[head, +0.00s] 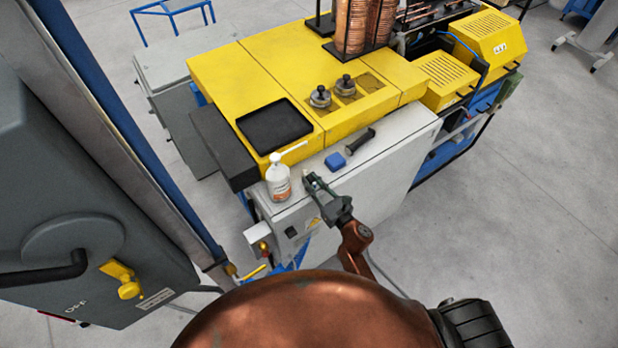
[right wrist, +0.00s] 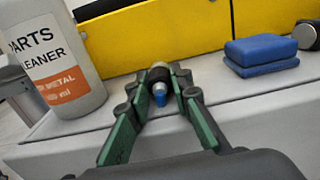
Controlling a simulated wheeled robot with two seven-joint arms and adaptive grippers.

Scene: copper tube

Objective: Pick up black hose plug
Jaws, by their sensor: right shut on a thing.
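The black hose plug (right wrist: 158,76) shows in the right wrist view as a small dark cylinder with a metal part and a blue end toward the camera. My right gripper (right wrist: 160,88) has its green fingers closed on it, one on each side. In the head view the right gripper (head: 314,182) is at the front edge of the light grey cabinet top, just right of the white bottle; the plug is too small to make out clearly there. Whether the plug still touches the cabinet top cannot be told. My left gripper is not in view.
A white parts cleaner bottle (head: 278,178) stands left of the right gripper. A blue sponge (head: 335,161) and a black-handled tool (head: 360,141) lie to the right. Behind are a black tray (head: 274,126) and yellow machine covers (head: 225,75). Open floor lies at the right.

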